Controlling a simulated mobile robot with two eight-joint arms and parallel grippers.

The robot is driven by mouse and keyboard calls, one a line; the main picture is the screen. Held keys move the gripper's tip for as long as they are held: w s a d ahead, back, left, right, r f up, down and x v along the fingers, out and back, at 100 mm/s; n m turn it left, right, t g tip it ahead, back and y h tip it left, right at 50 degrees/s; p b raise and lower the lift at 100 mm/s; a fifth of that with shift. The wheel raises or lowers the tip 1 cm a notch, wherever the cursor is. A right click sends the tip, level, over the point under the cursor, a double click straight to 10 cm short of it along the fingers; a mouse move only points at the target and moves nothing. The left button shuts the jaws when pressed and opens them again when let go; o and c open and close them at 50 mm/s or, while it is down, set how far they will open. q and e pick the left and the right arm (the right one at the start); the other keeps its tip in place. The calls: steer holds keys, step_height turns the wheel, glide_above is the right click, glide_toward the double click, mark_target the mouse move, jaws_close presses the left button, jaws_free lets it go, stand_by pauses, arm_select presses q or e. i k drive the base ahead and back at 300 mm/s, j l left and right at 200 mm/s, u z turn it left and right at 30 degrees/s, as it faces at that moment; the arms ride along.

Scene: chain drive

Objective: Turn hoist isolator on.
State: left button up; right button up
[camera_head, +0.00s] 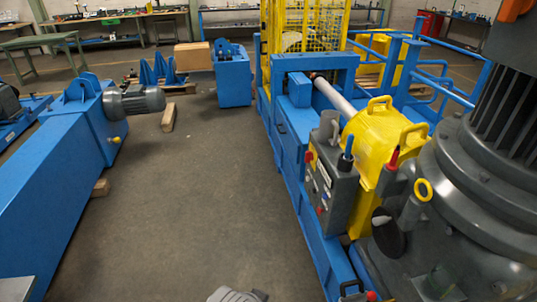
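A grey control box (329,187) stands on the side of the blue machine frame, right of the picture's middle. Its sloping face carries several small buttons and a pale label, with red spots near the top left and lower edge. A blue-handled lever (347,151) rises at the box's top right. A red-tipped lever (392,163) stands further right by the yellow cover. I cannot tell which control is the hoist isolator, and no on or off marking is readable. A small grey shape at the bottom centre may be part of me.
A yellow cover (374,135) with handles encloses the shaft end beside a large grey motor housing (455,215). A long blue beam (45,190) with a grey motor (135,101) lies at left. The floor (190,215) between is clear. Blue railings stand behind.

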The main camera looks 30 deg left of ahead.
mark_target(309, 156)
steer(key=u, duration=0.7)
steer(key=i+j, duration=0.4)
steer(key=i, duration=0.15)
steer(key=i+j, duration=0.35)
steer(key=i, duration=0.25)
steer(key=i+j, duration=0.4)
steer(key=i, duration=0.15)
steer(key=i+j+z, duration=0.1)
steer(key=i+j, duration=0.3)
steer(key=i, duration=0.15)
